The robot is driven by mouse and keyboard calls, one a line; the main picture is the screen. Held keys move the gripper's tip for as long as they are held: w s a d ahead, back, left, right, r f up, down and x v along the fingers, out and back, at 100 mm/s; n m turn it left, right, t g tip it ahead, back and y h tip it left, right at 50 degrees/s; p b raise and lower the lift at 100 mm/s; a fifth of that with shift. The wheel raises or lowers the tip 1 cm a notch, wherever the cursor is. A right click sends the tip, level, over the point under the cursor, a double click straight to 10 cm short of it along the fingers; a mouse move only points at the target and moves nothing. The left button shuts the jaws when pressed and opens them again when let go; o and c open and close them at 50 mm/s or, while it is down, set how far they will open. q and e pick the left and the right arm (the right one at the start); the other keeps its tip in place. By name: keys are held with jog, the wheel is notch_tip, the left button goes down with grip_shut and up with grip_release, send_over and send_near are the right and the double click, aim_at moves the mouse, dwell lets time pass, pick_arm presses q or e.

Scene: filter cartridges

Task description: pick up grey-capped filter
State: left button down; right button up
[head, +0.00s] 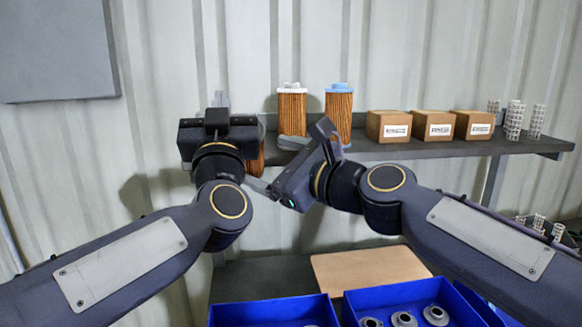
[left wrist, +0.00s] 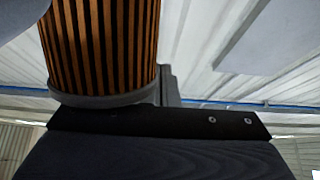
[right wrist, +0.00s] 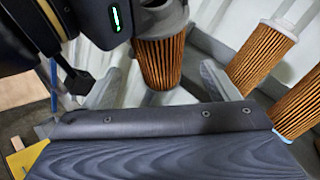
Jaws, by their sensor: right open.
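The grey-capped filter has an orange-brown pleated body. In the head view only part of it (head: 255,163) shows beside my left gripper (head: 219,100), in front of the shelf. It fills the upper left of the left wrist view (left wrist: 102,45), its grey rim close to the palm. My left gripper appears shut on it, though its fingertips are mostly hidden. My right gripper (head: 274,166) is open and tilted towards the filter. In the right wrist view, the filter (right wrist: 160,62) hangs cap-up beyond and between the right fingers, with no clear contact.
A white-capped filter (head: 291,112) and a blue-capped filter (head: 338,112) stand on the shelf (head: 400,152) close behind my grippers. Several cardboard boxes (head: 388,126) stand further right. Blue bins (head: 270,312) and a tan board (head: 365,270) lie below.

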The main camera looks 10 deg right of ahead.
jog(key=x, duration=0.6)
jog(key=shift+w+a, duration=0.25)
jog(key=shift+w, duration=0.1)
jog(key=shift+c, duration=0.3)
jog(key=c, duration=1)
pick_arm(q)
jog(key=shift+r, duration=0.7)
pick_arm(e)
jog(key=shift+f, duration=0.1)
jog(key=shift+c, duration=0.2)
pick_arm(q)
jog(key=shift+s, duration=0.1)
jog(key=v, duration=1.2)
jog(key=shift+f, duration=0.1)
